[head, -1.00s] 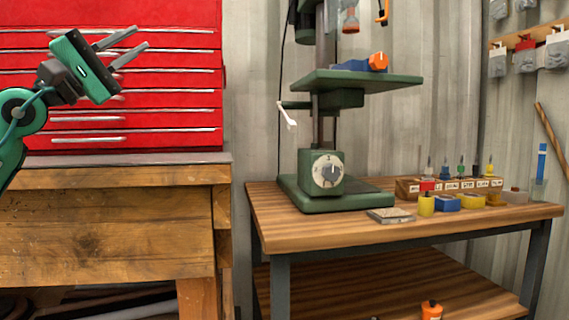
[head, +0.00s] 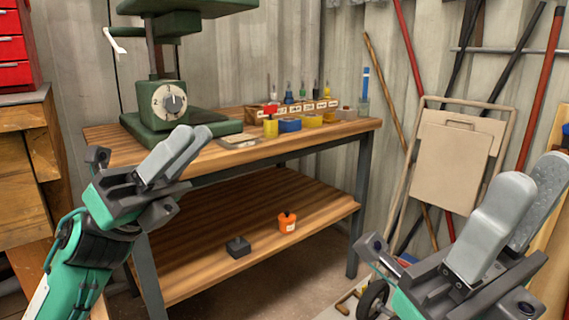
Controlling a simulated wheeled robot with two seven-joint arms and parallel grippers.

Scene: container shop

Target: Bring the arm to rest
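My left gripper (head: 194,136) is at the lower left of the head view, in front of the wooden workbench. Its two grey fingers point up and right, stand slightly apart, and hold nothing that I can see. My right gripper (head: 530,178) is at the lower right. Its two thick grey fingers point up with a gap between them, and nothing shows between them. Both grippers appear clear of the bench.
The workbench (head: 330,130) carries a green drill press (head: 145,128) and small coloured containers (head: 290,125). Its lower shelf holds an orange container (head: 287,222) and a dark block (head: 238,247). A folded cart (head: 455,160) leans at the wall. A red cabinet (head: 12,47) stands left.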

